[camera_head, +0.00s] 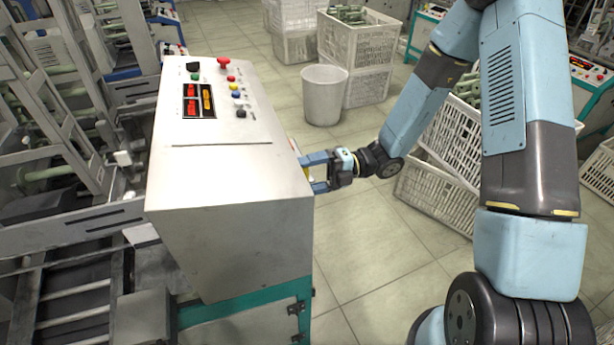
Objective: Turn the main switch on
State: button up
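The control cabinet (225,150) stands at left centre, with a sloped white panel on top. My gripper (309,174) is at the cabinet's right side, pointing left toward it. Its two blue fingers are spread apart with a gap between them. A small yellowish patch shows between the fingers at the cabinet's edge; I cannot tell whether it is part of the main switch. The main switch cannot be made out clearly. The cabinet's edge hides the side face and the ends of the fingertips, so contact cannot be told.
The panel carries a red mushroom button (223,62), several coloured buttons and lit displays (199,100). A white bin (324,95) and white crates (357,45) stand behind. Another crate (436,190) lies tilted near my arm. Machine frames fill the left. Tiled floor is open at front centre.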

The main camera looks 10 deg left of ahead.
jog(key=v, duration=1.4)
jog(key=shift+s, duration=0.1)
jog(key=s+d+r+n+t+h, duration=0.4)
jog(key=s+d+r+n+h, duration=0.1)
jog(key=r+n, duration=0.4)
jog(key=s+d+r+n+t+h, duration=0.5)
jog(key=r+n, duration=0.4)
jog(key=n, duration=0.2)
jog(key=s+d+r+n+t+h, duration=0.4)
jog(key=s+d+r+n+h, duration=0.2)
jog(key=s+d+r+n, duration=0.1)
notch_tip(320, 180, up, 2)
jog(key=d+n, duration=0.1)
jog(key=n, duration=0.2)
jog(key=shift+d+n+t, duration=0.2)
jog(key=shift+n+t, duration=0.2)
